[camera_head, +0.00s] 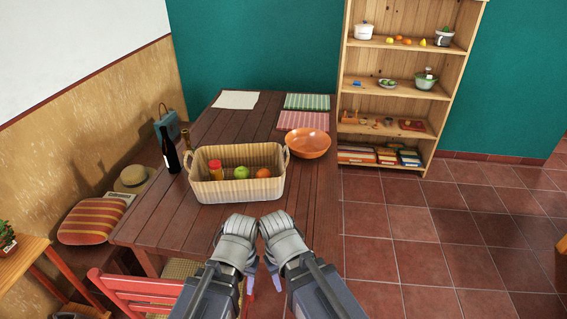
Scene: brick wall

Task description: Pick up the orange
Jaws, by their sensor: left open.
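The orange (263,173) lies inside a woven rectangular basket (238,192) on the wooden table, toward the basket's right end. My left gripper (250,285) is open, low in front of the table and nearer to me than the basket. My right gripper (275,281) is close beside it on the right, mostly hidden by its own arm, so its jaws cannot be made out. Both are apart from the orange.
A dark bottle (169,150) stands left of the basket, an orange bowl (307,144) behind right. A red chair (137,291) is at front left. A shelf (394,102) stands behind at right. Tiled floor to the right is clear.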

